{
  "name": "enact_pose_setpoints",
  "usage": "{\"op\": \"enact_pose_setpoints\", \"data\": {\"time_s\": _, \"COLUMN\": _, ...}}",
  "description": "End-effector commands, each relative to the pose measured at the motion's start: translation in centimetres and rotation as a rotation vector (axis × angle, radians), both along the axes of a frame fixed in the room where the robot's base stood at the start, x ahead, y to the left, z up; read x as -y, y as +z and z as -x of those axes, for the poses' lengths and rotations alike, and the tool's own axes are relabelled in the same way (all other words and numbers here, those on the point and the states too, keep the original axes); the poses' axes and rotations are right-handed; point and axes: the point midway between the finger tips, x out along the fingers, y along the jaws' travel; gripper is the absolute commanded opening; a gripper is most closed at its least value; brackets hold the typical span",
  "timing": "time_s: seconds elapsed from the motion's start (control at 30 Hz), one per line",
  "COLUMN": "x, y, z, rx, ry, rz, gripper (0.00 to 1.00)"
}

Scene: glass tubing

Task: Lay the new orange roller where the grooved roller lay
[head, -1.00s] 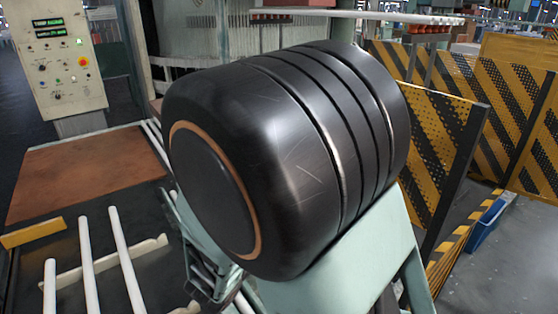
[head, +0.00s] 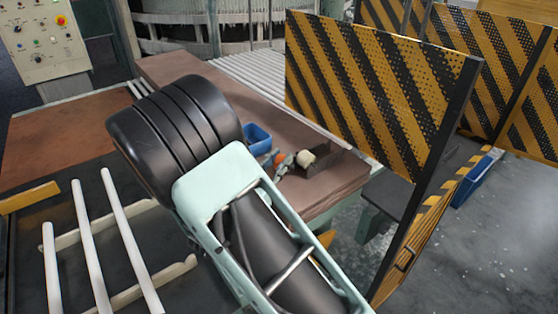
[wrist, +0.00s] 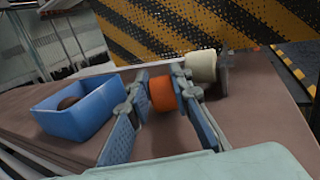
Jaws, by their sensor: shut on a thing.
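My gripper (wrist: 161,88) is shut on the orange roller (wrist: 163,95), with one finger at each end of it. In the head view the orange roller (head: 282,159) shows small and partly hidden by the gripper, over the brown table beside a cream roller (head: 305,158). The cream roller (wrist: 201,66) is right behind the held one in the wrist view, by a dark bracket. I cannot tell whether the orange roller touches anything below. A dark brown round piece (wrist: 68,103) lies in the blue bin (wrist: 88,128); I cannot tell whether it is grooved.
The blue bin (head: 257,138) stands on the brown table (head: 345,180), left of the gripper. A black-and-yellow striped guard panel (head: 375,95) rises behind and to the right. White glass tubes (head: 130,240) lie at the left. A control box (head: 45,40) stands at the back left.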

Motion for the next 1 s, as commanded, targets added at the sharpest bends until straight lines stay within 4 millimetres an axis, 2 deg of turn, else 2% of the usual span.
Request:
{"op": "enact_pose_setpoints", "data": {"time_s": 0.4, "x": 0.02, "y": -0.62, "z": 0.02, "rx": 0.0, "ry": 0.0, "rz": 0.0, "gripper": 0.0}}
{"op": "enact_pose_setpoints", "data": {"time_s": 0.43, "x": 0.02, "y": -0.54, "z": 0.02, "rx": 0.001, "ry": 0.0, "rz": -0.001, "gripper": 0.22}}
{"op": "enact_pose_setpoints", "data": {"time_s": 0.57, "x": 0.01, "y": -0.48, "z": 0.03, "rx": 0.0, "ry": 0.0, "rz": 0.0, "gripper": 0.36}}
{"op": "enact_pose_setpoints", "data": {"time_s": 0.93, "x": 0.02, "y": 0.02, "z": 0.03, "rx": 0.001, "ry": 0.0, "rz": -0.001, "gripper": 0.37}}
{"op": "enact_pose_setpoints", "data": {"time_s": 1.0, "x": -0.5, "y": -0.29, "z": 0.61, "rx": 0.0, "ry": 0.003, "rz": -0.001, "gripper": 0.37}}
